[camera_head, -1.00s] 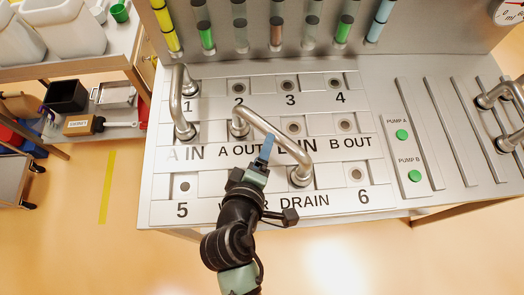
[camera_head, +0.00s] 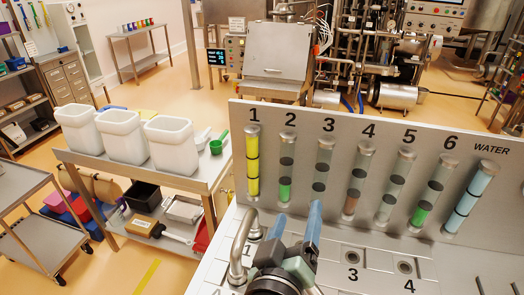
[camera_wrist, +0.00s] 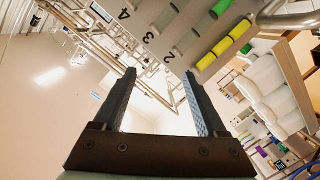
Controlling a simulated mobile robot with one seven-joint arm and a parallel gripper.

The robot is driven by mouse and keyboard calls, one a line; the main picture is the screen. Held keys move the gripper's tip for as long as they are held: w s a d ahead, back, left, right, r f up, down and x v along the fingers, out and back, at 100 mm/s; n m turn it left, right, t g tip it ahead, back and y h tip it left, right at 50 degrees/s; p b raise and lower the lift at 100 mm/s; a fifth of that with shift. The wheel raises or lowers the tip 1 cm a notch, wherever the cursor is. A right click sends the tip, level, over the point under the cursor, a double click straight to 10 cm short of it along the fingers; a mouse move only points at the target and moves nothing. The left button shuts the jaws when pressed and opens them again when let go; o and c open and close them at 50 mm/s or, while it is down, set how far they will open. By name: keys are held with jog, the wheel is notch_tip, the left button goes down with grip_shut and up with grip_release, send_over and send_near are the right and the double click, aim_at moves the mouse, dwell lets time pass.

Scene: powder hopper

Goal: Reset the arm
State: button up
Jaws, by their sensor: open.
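My gripper (camera_head: 298,218) is at the lower middle of the head view, in front of the upright tube panel (camera_head: 390,135). Its two blue fingers stand apart, point up and away, and hold nothing. In the wrist view the gap between the fingers (camera_wrist: 159,76) is also empty, with the tilted panel beyond. A bent steel pipe (camera_head: 238,250) stands on the port deck (camera_head: 350,237) just left of my gripper, with a gap between them. My gripper and arm hide part of the deck.
A side table (camera_head: 212,168) at the left carries white bins (camera_head: 170,142) and a green scoop (camera_head: 219,143). A steel cart (camera_head: 38,220) stands at the far left. Steel process equipment (camera_head: 400,60) fills the back. Open floor (camera_head: 110,255) shows between cart and deck.

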notch_tip(320, 180, up, 14)
jog(key=w+a+m+t+y, duration=0.1)
jog(key=a+m+t, duration=0.1)
jog(key=t, duration=0.2)
jog(key=s+a+r+m+t+y, duration=0.1)
jog(key=s+r+t, duration=0.3)
jog(key=r, duration=0.8)
jog(key=s+a+r+m+t+y, duration=0.1)
jog(key=s+a+r+t+y, duration=0.1)
jog(key=s+r, duration=0.4)
notch_tip(320, 180, up, 6)
jog(key=shift+a+f+t+y+b, duration=0.15)
jog(key=shift+a+t+y+b, duration=0.25)
jog(key=shift+t, duration=0.5)
